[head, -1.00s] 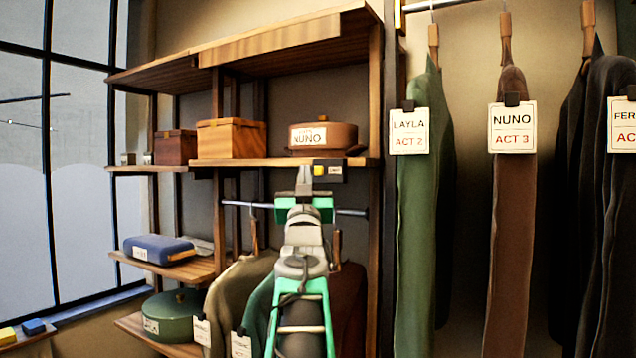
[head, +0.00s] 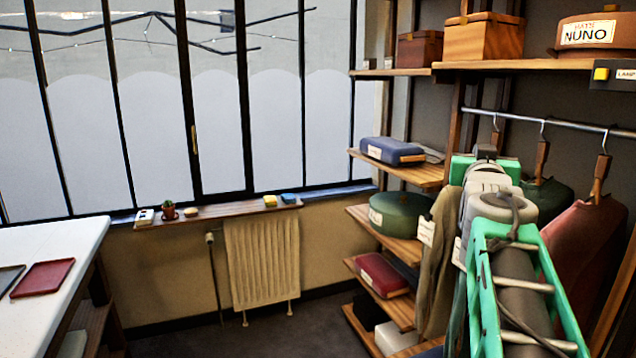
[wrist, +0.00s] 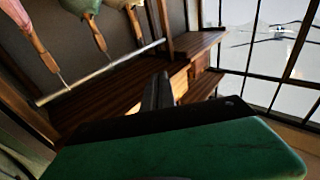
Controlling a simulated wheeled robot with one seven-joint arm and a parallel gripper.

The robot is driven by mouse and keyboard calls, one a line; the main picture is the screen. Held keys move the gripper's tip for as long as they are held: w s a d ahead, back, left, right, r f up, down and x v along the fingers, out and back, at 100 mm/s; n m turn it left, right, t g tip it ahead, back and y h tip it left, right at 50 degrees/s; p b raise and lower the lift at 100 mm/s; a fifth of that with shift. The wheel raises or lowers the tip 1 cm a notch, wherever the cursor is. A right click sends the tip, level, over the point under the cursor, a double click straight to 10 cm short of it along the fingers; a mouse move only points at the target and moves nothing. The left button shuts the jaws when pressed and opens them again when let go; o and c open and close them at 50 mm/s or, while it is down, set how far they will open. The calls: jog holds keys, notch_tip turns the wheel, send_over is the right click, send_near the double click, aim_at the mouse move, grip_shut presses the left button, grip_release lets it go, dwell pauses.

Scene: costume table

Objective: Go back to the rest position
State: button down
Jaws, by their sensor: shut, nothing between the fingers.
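My arm rises from the lower right of the head view, with my gripper (head: 487,152) at its far end, in front of the shelving and close to the hanging clothes. The fingertips are mostly hidden there behind the arm. In the wrist view the dark fingers of my gripper (wrist: 158,92) are together and nothing is held between them. Beyond them in that view, tilted, are a metal rail (wrist: 105,72) with wooden hangers and a wooden shelf (wrist: 125,100).
Garments hang from the rail (head: 560,122) beside my arm, including a red-brown one (head: 585,250). Shelves hold a blue case (head: 392,151), a green round box (head: 400,212) and a red case (head: 382,274). A white table (head: 50,245) stands left. Floor before the radiator (head: 262,262) is clear.

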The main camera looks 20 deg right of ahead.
jog(key=a+f+n+g+y+p, duration=0.1)
jog(key=a+f+n+g+y, duration=0.5)
jog(key=a+f, duration=1.6)
jog(key=s+a+f+n+g+y+p, duration=0.1)
jog(key=s+a+f+g+y, duration=0.4)
jog(key=s+a+f, duration=0.8)
notch_tip(320, 180, down, 4)
jog(key=s+y, duration=0.1)
jog(key=s, duration=0.2)
jog(key=shift+a+n+p, duration=0.15)
jog(key=shift+n+p, duration=0.15)
